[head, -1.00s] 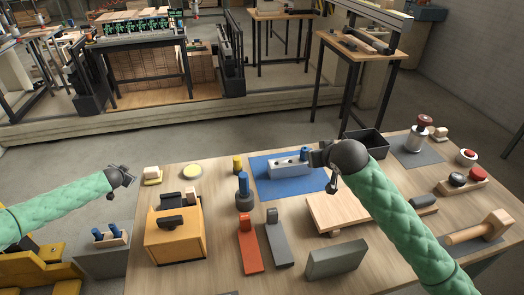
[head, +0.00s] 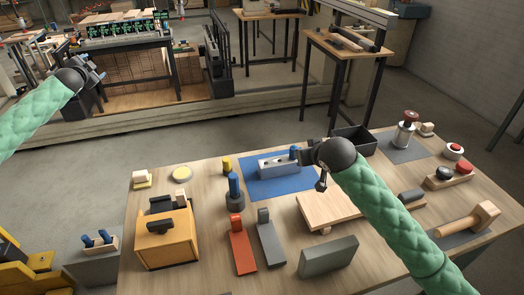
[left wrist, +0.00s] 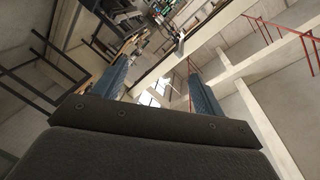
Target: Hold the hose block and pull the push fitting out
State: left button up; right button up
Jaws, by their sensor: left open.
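The hose block (head: 276,166), a pale grey block with dark holes along its front, lies on a blue mat (head: 270,188) on the table. A blue push fitting (head: 294,153) stands upright at its right end. My right gripper (head: 304,157) is at that right end, close beside the fitting. Its fingers are small and partly hidden, so I cannot tell whether they grip the block. My left gripper (head: 98,73) is raised at upper left, far from the block. It is open and empty, and its two fingers show apart in the left wrist view (left wrist: 158,85).
A grey post with a blue top (head: 234,190) and a yellow cylinder (head: 227,165) stand left of the mat. A wooden board (head: 328,207) lies in front and a black bin (head: 354,141) stands behind right. An orange box (head: 167,240) is at the left edge.

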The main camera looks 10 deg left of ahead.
pick_arm(q)
jog(key=w+d+r+m+t+h, duration=0.2)
jog(key=d+r+m+t+h, duration=0.15)
jog(key=d+r, duration=0.4)
jog(key=w+d+m+h, duration=0.2)
jog(key=d+m+h, duration=0.6)
jog(key=d, duration=0.6)
jog(key=m+g+y, duration=0.4)
jog(key=m+g, duration=1.6)
jog(key=m, duration=0.9)
send_over(262, 163)
jog(key=f, duration=2.7)
jog(key=shift+w+d+f, duration=0.2)
jog(key=shift+w+f, duration=0.05)
jog(key=shift+s+a+f+t+y, duration=0.1)
jog(key=shift+s+f+t+y, duration=0.05)
jog(key=shift+y, duration=0.5)
jog(key=shift+s+f+t+y, duration=0.1)
jog(key=shift+s+f+y, duration=0.05)
jog(key=shift+y, duration=0.45)
jog(key=shift+f+m, duration=0.2)
jog(key=shift+m, duration=0.05)
jog(key=shift+f, duration=3.75)
